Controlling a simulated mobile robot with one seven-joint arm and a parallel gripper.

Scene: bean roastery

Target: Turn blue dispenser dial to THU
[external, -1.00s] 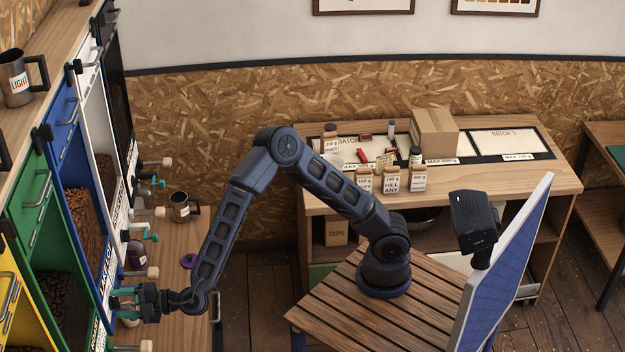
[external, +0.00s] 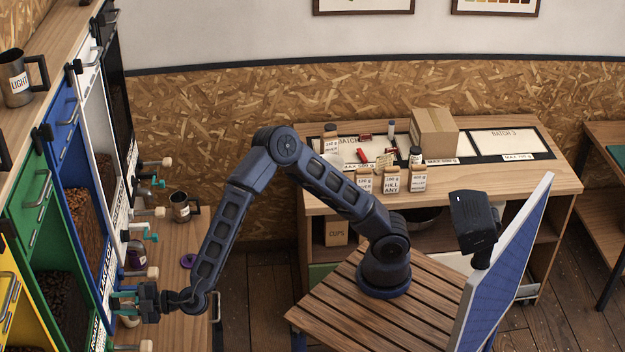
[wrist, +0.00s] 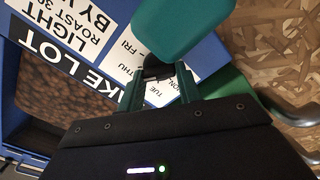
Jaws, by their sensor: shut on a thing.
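The blue dispenser (external: 66,150) stands at the left of the external view, filled with brown beans. Its front fills the left of the wrist view (wrist: 20,150), with a white day label (wrist: 130,65) reading TUE, THU and FRI, with another day partly covered. A teal rounded block (wrist: 180,28), apparently the dial's handle, stands out over the label. My gripper (wrist: 155,75) is shut on the dial at its dark middle part, with the teal fingers at both sides. The dial's pointer is hidden, so its exact day cannot be told. In the external view my gripper (external: 124,302) is at the dispenser's lower front.
Green (external: 35,220) and white (external: 95,120) dispensers flank the blue one, with knobs and cranks sticking out close by. A worktable (external: 480,195) stands at the back.

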